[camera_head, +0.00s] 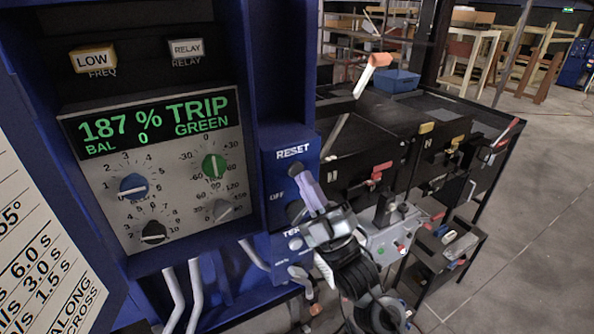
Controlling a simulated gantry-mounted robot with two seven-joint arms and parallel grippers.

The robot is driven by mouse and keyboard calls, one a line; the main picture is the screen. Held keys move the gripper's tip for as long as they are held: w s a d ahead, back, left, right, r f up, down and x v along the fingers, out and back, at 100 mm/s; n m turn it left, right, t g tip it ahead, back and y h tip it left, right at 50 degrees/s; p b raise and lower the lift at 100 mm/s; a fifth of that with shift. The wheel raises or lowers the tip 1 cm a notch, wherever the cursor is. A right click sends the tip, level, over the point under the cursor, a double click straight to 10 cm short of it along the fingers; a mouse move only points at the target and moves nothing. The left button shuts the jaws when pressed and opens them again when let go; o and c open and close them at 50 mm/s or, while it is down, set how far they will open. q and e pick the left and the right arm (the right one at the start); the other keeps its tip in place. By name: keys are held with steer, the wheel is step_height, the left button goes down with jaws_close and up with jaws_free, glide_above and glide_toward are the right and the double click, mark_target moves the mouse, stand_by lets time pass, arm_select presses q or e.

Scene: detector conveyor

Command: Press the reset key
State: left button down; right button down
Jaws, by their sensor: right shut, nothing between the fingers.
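The blue RESET panel (275,140) is on the right side of the detector cabinet. It carries the words RESET and OFF and a partly covered label that begins "TE". A dark round knob (295,210) sits below the OFF label, right beside my gripper; I cannot tell whether they touch. My right gripper (304,178) is shut and empty, with its pale fingers pointing up in front of the panel below the RESET label. My left gripper is not in view.
The display (150,122) reads 187 % TRIP, GREEN, BAL 0, above several dials. LOW (93,60) and RELAY (186,49) indicators are above it. White cables (196,290) hang below. A dark conveyor (395,125) stands at right, with open floor beyond.

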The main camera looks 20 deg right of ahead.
steer(key=shift+w+a, duration=0.1)
steer(key=shift+w, duration=0.15)
steer(key=shift+w, duration=0.15)
steer(key=shift+w+a+b, duration=0.1)
steer(key=shift+w+b, duration=0.2)
steer(key=shift+w, duration=0.2)
stand_by(0.8)
steer(key=shift+s, duration=0.1)
steer(key=shift+s+d, duration=0.2)
steer(key=shift+s, duration=0.65)
